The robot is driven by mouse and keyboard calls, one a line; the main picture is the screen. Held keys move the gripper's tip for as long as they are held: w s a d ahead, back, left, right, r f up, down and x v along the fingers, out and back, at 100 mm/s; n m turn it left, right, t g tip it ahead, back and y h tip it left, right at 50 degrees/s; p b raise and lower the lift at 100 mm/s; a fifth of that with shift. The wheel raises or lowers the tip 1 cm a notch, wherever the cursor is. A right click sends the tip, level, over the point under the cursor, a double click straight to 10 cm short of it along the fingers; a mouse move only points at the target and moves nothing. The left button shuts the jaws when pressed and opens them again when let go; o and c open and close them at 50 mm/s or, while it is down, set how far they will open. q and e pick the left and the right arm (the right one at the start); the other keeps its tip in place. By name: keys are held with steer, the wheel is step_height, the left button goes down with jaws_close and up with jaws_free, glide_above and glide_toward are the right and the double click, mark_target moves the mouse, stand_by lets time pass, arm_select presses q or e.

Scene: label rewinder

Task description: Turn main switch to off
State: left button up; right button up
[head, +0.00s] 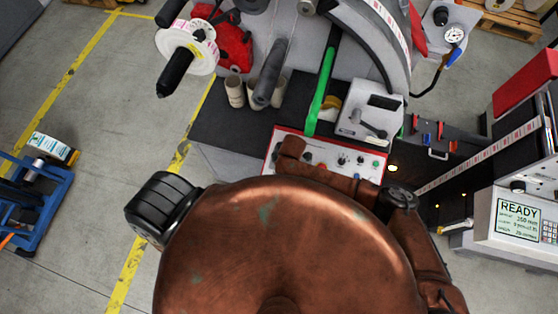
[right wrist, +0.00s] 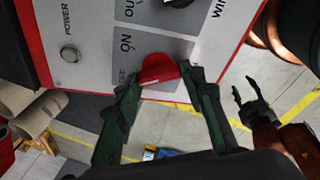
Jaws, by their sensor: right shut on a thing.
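The main switch, a red knob (right wrist: 158,68), sits at the edge of a grey plate (right wrist: 185,50) marked ON, with a second, partly hidden label beside it. My right gripper (right wrist: 160,83) has its dark green fingers on both sides of the knob and is shut on it. I cannot tell clearly which way the knob points. In the head view the red-edged control panel (head: 345,158) is partly covered by my copper arm, and the switch and right gripper are hidden. My left gripper (right wrist: 246,100) shows in the right wrist view, its dark fingers apart and empty, away from the panel.
A POWER button (right wrist: 69,54) and a black knob (right wrist: 178,2) are near the switch. A green bar (head: 320,92) and a grey box (head: 370,120) stand behind the panel. At right is a machine with a READY screen (head: 518,218).

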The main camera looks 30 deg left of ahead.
steer(key=shift+n, duration=0.3)
steer(key=o, duration=1.2)
steer(key=shift+c, duration=0.2)
steer(key=shift+r, duration=0.2)
steer(key=s+d, duration=0.1)
steer(key=d, duration=0.3)
steer(key=s+d, duration=0.1)
steer(key=d, duration=0.2)
steer(key=s+d, duration=0.2)
steer(key=d, duration=0.2)
steer(key=shift+d+r, duration=0.35)
